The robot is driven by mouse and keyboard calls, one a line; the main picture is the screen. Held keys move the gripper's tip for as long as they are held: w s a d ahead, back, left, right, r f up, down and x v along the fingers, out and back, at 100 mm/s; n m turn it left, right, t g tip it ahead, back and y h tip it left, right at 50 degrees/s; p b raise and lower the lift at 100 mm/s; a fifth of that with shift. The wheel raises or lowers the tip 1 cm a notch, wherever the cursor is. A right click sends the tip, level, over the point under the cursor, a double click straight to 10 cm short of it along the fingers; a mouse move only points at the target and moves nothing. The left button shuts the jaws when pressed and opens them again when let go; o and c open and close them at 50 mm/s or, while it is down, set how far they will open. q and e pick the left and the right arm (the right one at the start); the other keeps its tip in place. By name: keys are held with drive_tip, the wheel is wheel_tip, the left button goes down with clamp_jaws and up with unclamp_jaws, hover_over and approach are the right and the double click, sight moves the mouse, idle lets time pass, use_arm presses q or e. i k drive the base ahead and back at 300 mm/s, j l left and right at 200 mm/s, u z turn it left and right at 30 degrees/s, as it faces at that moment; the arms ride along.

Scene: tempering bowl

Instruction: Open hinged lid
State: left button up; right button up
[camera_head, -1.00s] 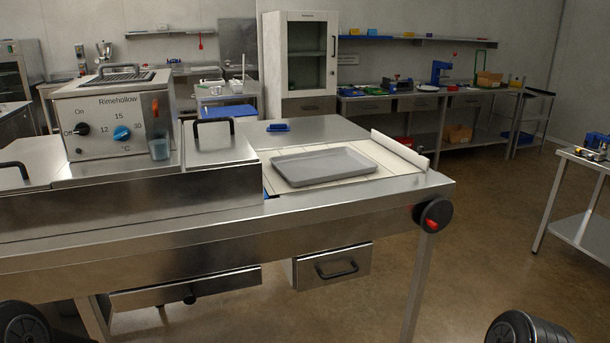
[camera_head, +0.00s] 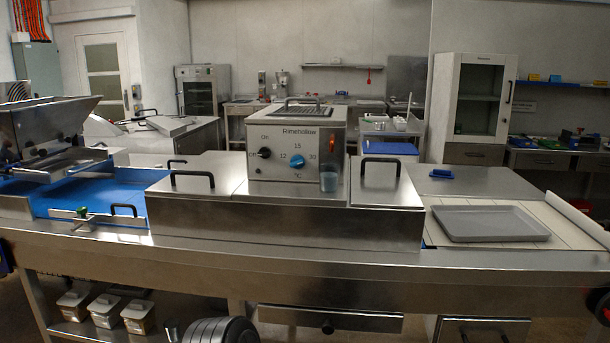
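A steel tempering unit stands on the bench, with a control box (camera_head: 296,153) marked Rimehollow in its middle. A closed lid with a black handle (camera_head: 192,180) lies to the left of the box. A smaller closed lid with a black handle (camera_head: 381,165) lies to its right. The control box has a black knob, a blue knob and a red switch. A clear cup (camera_head: 329,178) sits at its lower right.
A grey tray (camera_head: 492,223) lies on a pale board at the right of the bench. A blue-bedded machine (camera_head: 90,195) stands at the left. A small blue item (camera_head: 441,174) lies behind the tray. White-lidded containers (camera_head: 105,310) sit on the shelf below.

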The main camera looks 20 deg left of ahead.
sight(216, 174)
drive_tip(key=u, duration=1.35)
drive_tip(key=i+j+z, duration=0.1)
drive_tip(key=j+z, duration=0.15)
drive_tip(key=z, duration=0.25)
drive_tip(key=j+z, duration=0.3)
drive_tip(key=z, duration=0.15)
drive_tip(key=j+z, duration=0.2)
drive_tip(key=j, duration=1.05)
drive_tip(key=k+j+z, duration=0.1)
drive_tip(key=j+z, duration=0.15)
drive_tip(key=j, duration=1)
